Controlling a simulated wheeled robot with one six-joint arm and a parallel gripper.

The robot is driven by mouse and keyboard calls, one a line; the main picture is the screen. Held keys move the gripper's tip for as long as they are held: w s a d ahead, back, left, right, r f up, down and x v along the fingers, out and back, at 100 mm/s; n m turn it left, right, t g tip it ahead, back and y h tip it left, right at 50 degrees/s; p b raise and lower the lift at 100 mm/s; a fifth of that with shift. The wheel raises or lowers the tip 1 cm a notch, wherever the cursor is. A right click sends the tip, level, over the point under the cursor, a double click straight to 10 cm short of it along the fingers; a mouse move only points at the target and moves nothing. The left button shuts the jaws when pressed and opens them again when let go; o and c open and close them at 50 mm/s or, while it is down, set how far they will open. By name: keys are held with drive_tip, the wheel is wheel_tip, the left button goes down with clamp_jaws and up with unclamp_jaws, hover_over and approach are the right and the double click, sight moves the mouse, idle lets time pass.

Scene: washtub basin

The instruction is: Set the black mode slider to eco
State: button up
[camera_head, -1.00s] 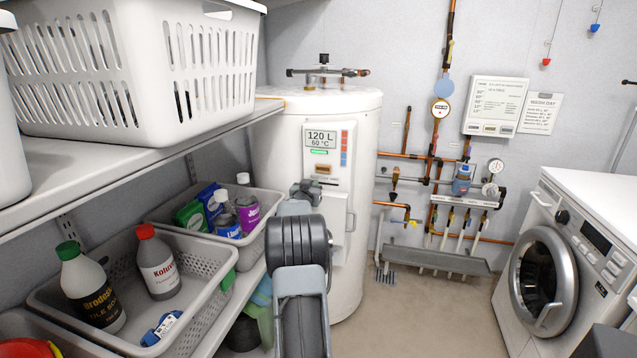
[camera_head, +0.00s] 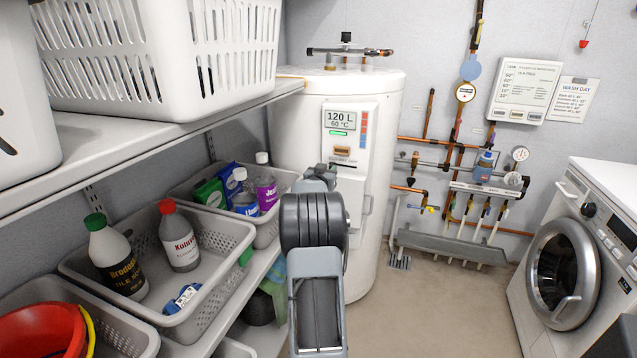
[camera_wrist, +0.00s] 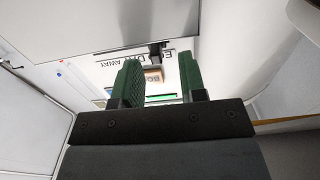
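The white water heater (camera_head: 385,230) stands at the middle back with a control panel (camera_head: 371,120) on its front. The panel has a lit display, a green light, a brown button (camera_head: 342,152) and small lettering below. The black slider (camera_wrist: 157,48) shows in the wrist view beside partly hidden lettering; its setting cannot be read. My gripper (camera_wrist: 158,62) is open and empty. Its two green fingers are apart, with the slider just beyond the gap and the brown button seen between them. In the head view, my gripper (camera_head: 318,172) is just in front of the panel's lower left.
A shelf (camera_head: 150,140) with a white laundry basket (camera_head: 205,70) juts out at left. Below it, grey baskets hold several bottles. Copper pipes and a drain tray (camera_head: 450,247) are to the right. A washing machine (camera_head: 575,270) stands at far right. Floor in front of the heater is clear.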

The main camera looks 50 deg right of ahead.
drive_tip(key=v, duration=1.1)
drive_tip(key=shift+w, duration=0.1)
